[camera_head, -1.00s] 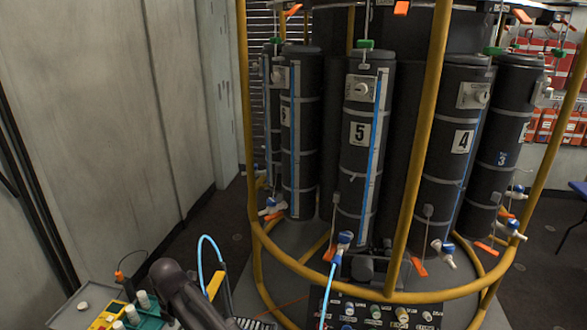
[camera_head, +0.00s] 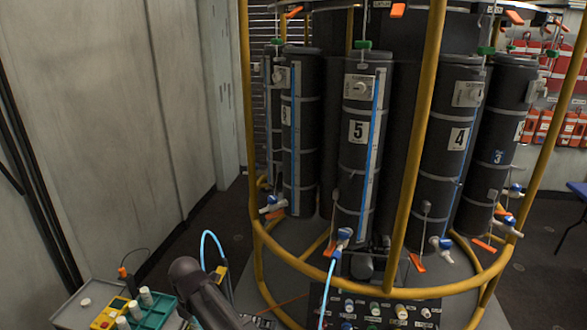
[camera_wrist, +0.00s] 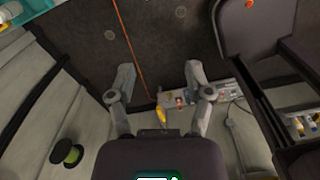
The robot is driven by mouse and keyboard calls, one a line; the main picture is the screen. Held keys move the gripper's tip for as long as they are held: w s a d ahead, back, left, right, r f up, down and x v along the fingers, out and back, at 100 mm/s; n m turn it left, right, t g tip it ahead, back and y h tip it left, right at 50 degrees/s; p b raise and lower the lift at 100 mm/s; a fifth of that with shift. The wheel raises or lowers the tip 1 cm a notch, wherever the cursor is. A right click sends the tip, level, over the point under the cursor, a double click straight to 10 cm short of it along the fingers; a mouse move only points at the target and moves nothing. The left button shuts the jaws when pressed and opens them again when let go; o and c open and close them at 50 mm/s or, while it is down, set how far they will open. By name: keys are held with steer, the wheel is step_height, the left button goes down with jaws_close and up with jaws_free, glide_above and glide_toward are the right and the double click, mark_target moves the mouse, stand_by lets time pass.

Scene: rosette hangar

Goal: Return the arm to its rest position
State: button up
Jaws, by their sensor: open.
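My gripper (camera_wrist: 160,85) shows in the wrist view with its two grey fingers spread apart and nothing between them. Beyond the fingers lie the dark floor, a thin orange line and a small panel. In the head view, my dark arm shows at the bottom, left of centre, beside the rosette frame; the gripper itself cannot be made out there.
The rosette of dark numbered bottles, such as bottle 5 (camera_head: 360,155) and bottle 4 (camera_head: 452,160), stands inside a yellow tube frame (camera_head: 415,155). A tray with white-capped vials (camera_head: 146,297) is at lower left. A pale wall (camera_head: 110,110) bounds the left side.

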steer(key=w+d+f+m+b, duration=0.2)
steer(key=d+m, duration=0.6)
steer(key=d, duration=0.4)
steer(key=w+d+f+m+b, duration=0.25)
steer(key=d+m, duration=0.45)
steer(key=d, duration=0.4)
steer(key=s+d+f+m+b, duration=0.2)
steer(key=d+m, duration=0.6)
steer(key=d, duration=0.2)
steer(key=s+d+f+m+b, duration=0.2)
steer(key=d+m, duration=0.6)
steer(key=d, duration=0.1)
steer(key=shift+s+d+f, duration=0.35)
steer(key=shift+s+d, duration=0.05)
